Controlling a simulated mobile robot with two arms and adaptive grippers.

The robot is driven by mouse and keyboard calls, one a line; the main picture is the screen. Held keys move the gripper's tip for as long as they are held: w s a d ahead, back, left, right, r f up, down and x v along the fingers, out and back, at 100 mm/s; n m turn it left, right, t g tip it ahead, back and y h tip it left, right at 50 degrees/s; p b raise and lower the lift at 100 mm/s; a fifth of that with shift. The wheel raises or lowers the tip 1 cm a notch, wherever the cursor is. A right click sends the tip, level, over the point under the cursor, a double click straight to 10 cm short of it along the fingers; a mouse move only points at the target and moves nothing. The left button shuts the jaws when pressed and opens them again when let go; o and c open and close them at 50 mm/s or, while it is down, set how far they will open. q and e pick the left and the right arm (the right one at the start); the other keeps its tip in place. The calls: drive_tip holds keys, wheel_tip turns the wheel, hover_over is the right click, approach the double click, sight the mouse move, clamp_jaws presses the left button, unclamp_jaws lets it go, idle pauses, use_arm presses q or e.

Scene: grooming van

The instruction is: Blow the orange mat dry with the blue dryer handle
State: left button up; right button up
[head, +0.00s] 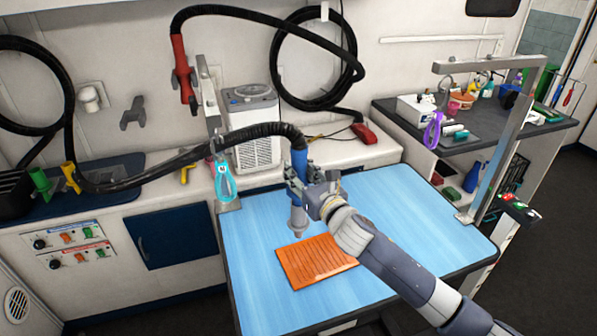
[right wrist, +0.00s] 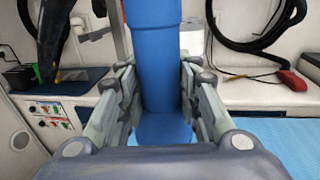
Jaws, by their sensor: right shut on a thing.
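The orange mat (head: 308,263) lies flat on the blue table top (head: 420,215), with darker stripes across it. The blue dryer handle (head: 299,163) is upright above the mat, its grey nozzle pointing down over the mat's upper edge. A black hose runs from its top to the left. My right gripper (head: 300,190) is shut on the handle. In the right wrist view the blue handle (right wrist: 158,60) stands between the fingers (right wrist: 160,100). My arm covers part of the mat's right side. My left gripper is out of view.
A metal grooming arm (head: 490,130) rises at the table's right edge, with a purple loop. A white dryer unit (head: 252,130) is behind. The table's right part is clear.

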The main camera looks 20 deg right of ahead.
drive_tip(key=shift+s+r, duration=0.15)
idle(0.4)
drive_tip(key=shift+s+d, duration=0.1)
drive_tip(key=shift+s, duration=0.5)
drive_tip(key=shift+s+d+p, duration=0.15)
drive_tip(key=shift+s+p, duration=0.2)
drive_tip(key=shift+s, duration=0.65)
drive_tip(key=shift+s+d+p, duration=0.15)
drive_tip(key=shift+s+p, duration=0.15)
drive_tip(key=shift+s, duration=0.7)
drive_tip(key=shift+d, duration=0.15)
drive_tip(key=w+d, duration=0.1)
drive_tip(key=d, duration=0.6)
drive_tip(key=shift+w+d, duration=0.1)
idle(1.8)
drive_tip(key=shift+w+a, duration=0.2)
drive_tip(key=shift+w, duration=1.15)
drive_tip(key=shift+w+a, duration=0.15)
drive_tip(key=shift+w, duration=1.15)
